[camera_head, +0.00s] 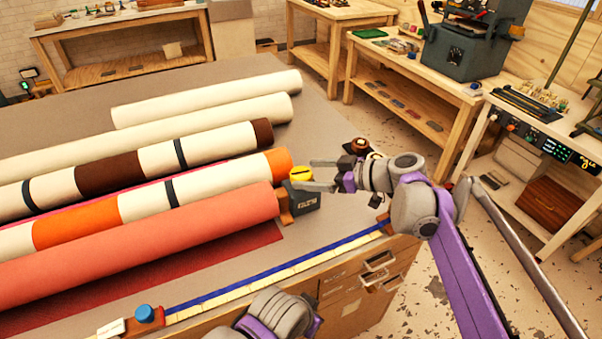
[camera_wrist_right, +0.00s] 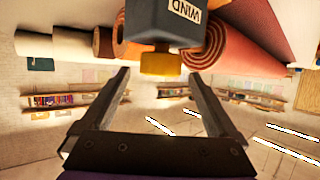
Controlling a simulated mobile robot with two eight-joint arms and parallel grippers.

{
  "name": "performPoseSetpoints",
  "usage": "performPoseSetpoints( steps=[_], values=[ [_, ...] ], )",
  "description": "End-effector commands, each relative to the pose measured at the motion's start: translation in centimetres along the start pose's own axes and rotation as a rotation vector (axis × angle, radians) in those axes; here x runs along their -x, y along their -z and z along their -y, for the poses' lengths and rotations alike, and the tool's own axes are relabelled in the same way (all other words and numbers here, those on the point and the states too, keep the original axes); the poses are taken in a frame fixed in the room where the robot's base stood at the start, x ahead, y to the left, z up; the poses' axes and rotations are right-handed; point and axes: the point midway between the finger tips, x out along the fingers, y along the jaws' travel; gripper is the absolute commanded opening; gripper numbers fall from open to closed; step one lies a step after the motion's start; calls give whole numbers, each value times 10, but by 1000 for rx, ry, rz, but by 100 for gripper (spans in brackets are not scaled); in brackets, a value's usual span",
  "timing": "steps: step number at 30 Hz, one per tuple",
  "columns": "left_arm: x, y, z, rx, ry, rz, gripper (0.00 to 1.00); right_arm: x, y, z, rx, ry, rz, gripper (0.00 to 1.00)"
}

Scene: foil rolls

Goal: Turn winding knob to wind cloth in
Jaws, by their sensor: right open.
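The winding knob (camera_head: 300,173) is yellow and sits on top of a dark box (camera_head: 304,197) at the right end of the rolls. In the right wrist view the yellow knob (camera_wrist_right: 161,64) hangs below the dark box (camera_wrist_right: 165,22), which has a "WIND" label. My right gripper (camera_head: 322,175) is open, with its fingers pointing left near the knob. In the wrist view its fingertips (camera_wrist_right: 160,85) lie to either side of the knob, apart from it. The coral cloth roll (camera_head: 150,240) ends beside the box. Part of my left arm shows at the bottom, but its gripper is out of view.
Several more cloth rolls, including a cream one (camera_head: 210,97), lie on the large table (camera_head: 310,110). A blue strip (camera_head: 285,268) runs along the front edge, with a blue knob (camera_head: 145,313) at lower left. Workbenches (camera_head: 420,95) stand behind.

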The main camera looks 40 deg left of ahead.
Motion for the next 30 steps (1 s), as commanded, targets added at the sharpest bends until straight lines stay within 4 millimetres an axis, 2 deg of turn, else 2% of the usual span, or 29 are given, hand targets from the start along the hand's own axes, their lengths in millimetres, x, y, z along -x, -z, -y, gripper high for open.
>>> performPoseSetpoints(
  steps=[3,6,17,20,30],
  values=[
    [0,0,0,0,0,0,0,-18,0,0,1,1,1,94],
    [0,0,0,0,0,0,0,-27,0,0,0,0,1,94],
    [0,0,0,0,0,0,0,-33,0,0,-1,-1,2,94],
    [0,0,0,0,0,0,0,-33,0,0,-1,-1,1,80],
    [0,0,0,0,0,0,0,-33,0,0,-1,-2,1,19]
  ],
)
